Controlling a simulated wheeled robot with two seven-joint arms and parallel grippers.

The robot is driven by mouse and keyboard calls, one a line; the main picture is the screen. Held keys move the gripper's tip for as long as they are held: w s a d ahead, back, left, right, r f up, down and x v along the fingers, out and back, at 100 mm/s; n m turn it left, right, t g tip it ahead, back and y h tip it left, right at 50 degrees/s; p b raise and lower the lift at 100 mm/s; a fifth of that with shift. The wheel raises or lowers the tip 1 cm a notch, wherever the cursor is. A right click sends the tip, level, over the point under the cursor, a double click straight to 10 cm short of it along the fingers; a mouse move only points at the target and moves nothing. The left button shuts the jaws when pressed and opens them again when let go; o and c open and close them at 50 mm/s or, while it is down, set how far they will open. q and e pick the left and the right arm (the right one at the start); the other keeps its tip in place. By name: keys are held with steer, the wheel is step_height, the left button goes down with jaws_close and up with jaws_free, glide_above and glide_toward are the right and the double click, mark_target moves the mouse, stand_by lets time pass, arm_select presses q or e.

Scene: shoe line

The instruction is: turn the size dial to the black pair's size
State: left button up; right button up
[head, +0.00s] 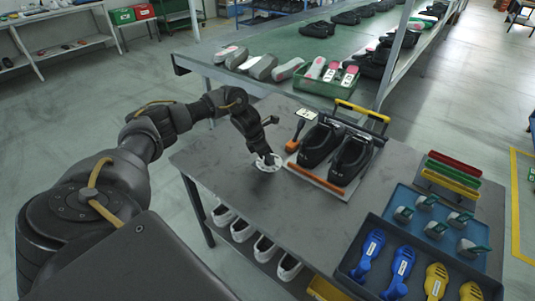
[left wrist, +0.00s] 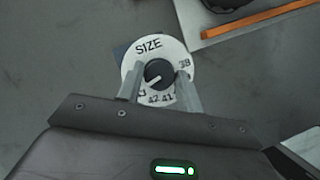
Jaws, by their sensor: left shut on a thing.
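The size dial (head: 268,163) is a white disc lying flat on the grey table, marked SIZE. My left gripper (head: 268,157) is shut on the knob, one finger on each side. The black pair (head: 335,148) stands on a tray right of the dial. My right gripper is out of view.
A small card (head: 306,114) with unreadable writing stands by an orange-based holder left of the shoes. A blue tray (head: 418,204) and a dark tray with blue and yellow tools (head: 403,262) lie at the front right. Bare table surrounds the dial.

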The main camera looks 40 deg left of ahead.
arm_select(q)
steer(key=n+y+p, duration=0.1)
steer(key=n, duration=0.2)
steer(key=shift+d+r, duration=0.15)
steer(key=n+y+p, duration=0.1)
steer(key=n+p, duration=0.1)
steer(key=shift+n+t, duration=0.3)
steer(key=shift+n+p, duration=0.35)
steer(key=shift+n, duration=0.05)
steer(key=shift+d+n+y+p, duration=0.1)
steer(key=shift+n+y+p, duration=0.3)
steer(key=shift+n+p, duration=0.15)
steer(key=shift+n+y+p, duration=0.3)
steer(key=shift+n+p, duration=0.2)
steer(key=shift+n, duration=0.45)
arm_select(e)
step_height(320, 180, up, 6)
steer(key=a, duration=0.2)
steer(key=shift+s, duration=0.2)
arm_select(q)
steer(key=shift+f, duration=0.2)
